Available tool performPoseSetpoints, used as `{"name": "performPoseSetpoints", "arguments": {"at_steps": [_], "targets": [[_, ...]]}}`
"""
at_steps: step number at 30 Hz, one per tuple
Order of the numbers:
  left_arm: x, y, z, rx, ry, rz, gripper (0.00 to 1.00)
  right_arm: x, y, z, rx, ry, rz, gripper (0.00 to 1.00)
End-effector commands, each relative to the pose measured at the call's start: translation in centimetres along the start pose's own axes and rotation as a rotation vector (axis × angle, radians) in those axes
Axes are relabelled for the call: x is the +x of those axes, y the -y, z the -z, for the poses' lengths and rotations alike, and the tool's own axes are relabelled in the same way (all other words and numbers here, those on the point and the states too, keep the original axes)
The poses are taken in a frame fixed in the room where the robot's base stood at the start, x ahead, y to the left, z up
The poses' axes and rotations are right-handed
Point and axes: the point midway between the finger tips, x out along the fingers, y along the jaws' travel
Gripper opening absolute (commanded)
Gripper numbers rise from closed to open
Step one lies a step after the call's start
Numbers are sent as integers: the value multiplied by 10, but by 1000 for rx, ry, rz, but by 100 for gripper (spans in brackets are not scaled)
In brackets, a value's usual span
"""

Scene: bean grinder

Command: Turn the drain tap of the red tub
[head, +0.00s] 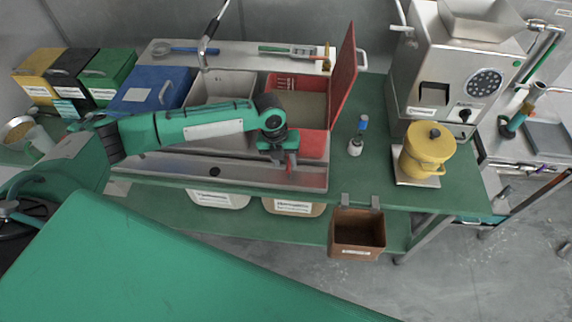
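The red tub (315,143) is set in the metal sink unit on the green bench. It holds a brownish-grey content, and its red lid (344,80) stands open at its right side. My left arm reaches in from the left across the tubs. My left gripper (285,166) points down at the tub's front left, above the metal trough. A small red piece (291,160) shows at the gripper's fingers; it may be the drain tap's handle, but I cannot tell whether it is gripped. The rest of the tap is hidden. My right gripper is out of view.
A grey tub (221,88) and a blue box (150,90) stand left of the red tub. A small bottle (355,145), a yellow canister (427,152) and a steel grinder (452,85) stand to its right. A brown bin (357,234) hangs at the bench's front edge.

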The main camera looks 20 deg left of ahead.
Motion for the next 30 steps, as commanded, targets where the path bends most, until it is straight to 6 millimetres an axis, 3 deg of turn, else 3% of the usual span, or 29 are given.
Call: {"name": "performPoseSetpoints", "arguments": {"at_steps": [9, 15, 21, 30], "targets": [[-71, -1, -1, 0, 5, 0, 34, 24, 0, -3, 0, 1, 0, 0], [-102, -1, -1, -1, 2, 0, 34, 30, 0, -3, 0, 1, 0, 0], [-112, -1, 0, 0, 0, -2, 34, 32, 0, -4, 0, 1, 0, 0], [-113, -1, 0, -1, 0, -1, 34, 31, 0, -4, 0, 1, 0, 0]]}}
